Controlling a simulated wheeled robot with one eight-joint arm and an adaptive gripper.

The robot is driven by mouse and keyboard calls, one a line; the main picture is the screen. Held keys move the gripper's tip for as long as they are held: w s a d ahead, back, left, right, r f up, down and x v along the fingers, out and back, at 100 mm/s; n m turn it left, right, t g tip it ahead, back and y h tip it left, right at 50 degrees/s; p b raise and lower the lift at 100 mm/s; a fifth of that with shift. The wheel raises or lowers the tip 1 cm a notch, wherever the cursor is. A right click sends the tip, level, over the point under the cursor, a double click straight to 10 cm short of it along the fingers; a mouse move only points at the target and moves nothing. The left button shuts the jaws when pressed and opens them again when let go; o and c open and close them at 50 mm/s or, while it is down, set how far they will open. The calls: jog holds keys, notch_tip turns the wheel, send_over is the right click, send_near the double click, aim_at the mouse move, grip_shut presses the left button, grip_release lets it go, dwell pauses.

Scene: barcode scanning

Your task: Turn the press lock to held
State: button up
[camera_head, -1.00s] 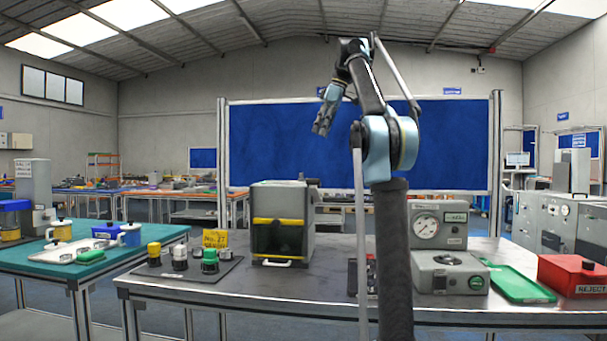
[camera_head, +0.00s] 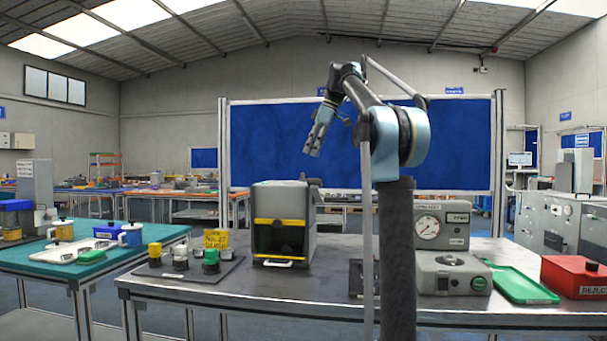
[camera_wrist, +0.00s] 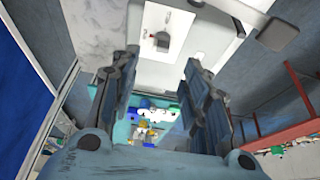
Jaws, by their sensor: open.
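My gripper (camera_head: 312,150) hangs in the air, pointing down, in front of the blue board and above the grey machine with a yellow-edged dark front (camera_head: 280,222). In the wrist view its two fingers (camera_wrist: 170,95) are spread apart with nothing between them. Beyond the fingertips in that view is a pale panel with a small grey-and-red fitting (camera_wrist: 162,40). I cannot tell whether this fitting is the press lock. No part in the head view is clearly readable as the lock, and its setting cannot be read.
A teal table (camera_head: 120,257) with mugs stands left. Air around my gripper is clear.

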aim_at(302, 177)
jog(key=x, duration=0.9)
jog(key=shift+d, duration=0.1)
jog(key=shift+r, duration=0.1)
jog(key=shift+c, duration=0.4)
grip_shut()
